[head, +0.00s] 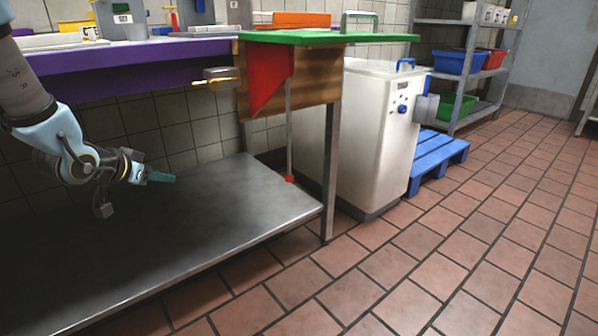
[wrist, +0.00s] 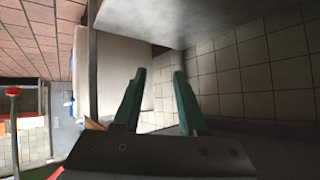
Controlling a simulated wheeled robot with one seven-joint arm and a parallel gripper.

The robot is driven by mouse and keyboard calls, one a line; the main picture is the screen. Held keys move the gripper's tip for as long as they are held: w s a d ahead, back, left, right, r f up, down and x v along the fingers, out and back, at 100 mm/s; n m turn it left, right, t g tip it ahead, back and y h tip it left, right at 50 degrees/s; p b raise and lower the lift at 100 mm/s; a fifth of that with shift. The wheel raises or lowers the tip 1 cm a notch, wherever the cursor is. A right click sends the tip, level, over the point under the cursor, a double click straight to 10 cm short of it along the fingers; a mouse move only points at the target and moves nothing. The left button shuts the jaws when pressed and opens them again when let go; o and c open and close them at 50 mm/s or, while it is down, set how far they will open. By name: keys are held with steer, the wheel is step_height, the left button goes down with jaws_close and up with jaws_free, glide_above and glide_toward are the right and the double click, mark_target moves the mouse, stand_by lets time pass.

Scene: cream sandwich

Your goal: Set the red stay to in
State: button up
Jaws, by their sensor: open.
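A red triangular bracket (head: 268,88) stands against the wooden panel under the green board (head: 330,38). A thin grey rod (head: 288,130) hangs beside it and ends in a red foot (head: 289,178) near the lower metal shelf. I cannot tell for certain which of these is the stay. In the wrist view a red knob (wrist: 13,91) on a rod shows at the far left. My gripper (head: 163,177) is above the lower shelf, left of the rod and below the bracket, touching neither. Its green fingers (wrist: 161,72) are apart and empty.
A grey latch with a yellow lever (head: 212,81) sits at the purple counter edge (head: 120,75). The metal lower shelf (head: 190,225) is bare. A white bin (head: 375,130) and a blue pallet (head: 440,155) stand right of the table leg (head: 331,170). The tiled floor in front is clear.

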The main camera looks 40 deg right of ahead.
steer(key=s+d+r+m+g+h, duration=0.2)
steer(key=s+d+m+g+h, duration=0.2)
steer(key=s+d+g, duration=0.35)
steer(key=s+d+r+m+g+h, duration=0.2)
steer(key=s+d+m+g+h, duration=0.25)
steer(key=s+d, duration=0.5)
steer(key=b+x, duration=0.2)
steer(key=x, duration=0.7)
steer(key=shift+d+t, duration=0.4)
steer(key=shift+d, duration=0.05)
steer(key=shift+w, duration=0.1)
steer(key=shift+c, duration=0.4)
jaws_close()
